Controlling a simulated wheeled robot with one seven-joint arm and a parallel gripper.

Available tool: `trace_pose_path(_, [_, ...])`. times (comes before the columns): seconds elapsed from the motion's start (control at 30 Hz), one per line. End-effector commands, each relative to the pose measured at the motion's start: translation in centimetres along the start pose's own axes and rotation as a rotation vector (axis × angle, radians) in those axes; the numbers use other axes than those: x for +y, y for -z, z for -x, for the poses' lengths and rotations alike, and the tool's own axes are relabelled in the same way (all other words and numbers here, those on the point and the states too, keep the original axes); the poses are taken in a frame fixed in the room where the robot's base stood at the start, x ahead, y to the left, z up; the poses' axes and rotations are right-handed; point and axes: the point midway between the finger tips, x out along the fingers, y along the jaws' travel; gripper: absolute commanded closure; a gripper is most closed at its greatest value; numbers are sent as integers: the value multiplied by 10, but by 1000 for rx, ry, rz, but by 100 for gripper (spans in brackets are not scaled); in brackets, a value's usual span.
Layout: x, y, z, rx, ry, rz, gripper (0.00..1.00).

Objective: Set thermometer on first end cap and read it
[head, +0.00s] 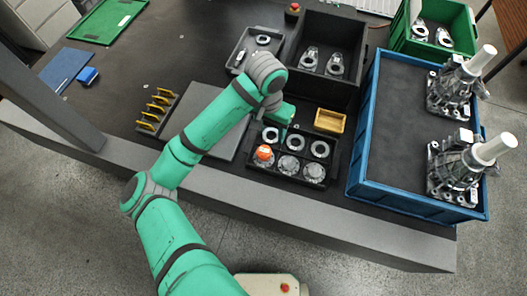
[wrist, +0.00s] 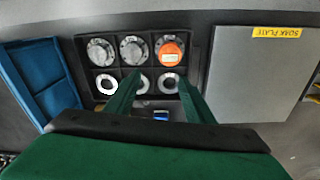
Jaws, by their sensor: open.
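The orange thermometer (head: 264,152) sits over the lower-left compartment of the black divided tray (head: 300,181), where the first end cap is mostly hidden beneath it. In the wrist view the thermometer (wrist: 171,48) shows a pale display or label; I cannot read any value. Two other ribbed metal end caps (wrist: 132,49) lie in the same row, and rings fill the other row. My gripper (head: 277,120) is above the ring row, and in the wrist view its fingers (wrist: 158,82) are apart and empty, clear of the thermometer.
The grey soak plate (wrist: 255,75) lies beside the tray. A blue crate (head: 354,190) holding two castings stands right of it. A yellow box (head: 330,121), a dark bin (head: 325,82) and a rack with yellow-handled pieces (head: 152,112) are nearby.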

Motion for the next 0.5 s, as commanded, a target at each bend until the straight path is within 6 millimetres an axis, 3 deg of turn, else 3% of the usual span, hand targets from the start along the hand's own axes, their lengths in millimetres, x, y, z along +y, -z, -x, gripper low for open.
trace_pose_path(0.13, [55,39,-5,161,-133,-20,51])
trace_pose_path(0.3, [121,89,4,399,-309,-6,51])
trace_pose_path(0.5, [177,130,25,653,-484,60,51])
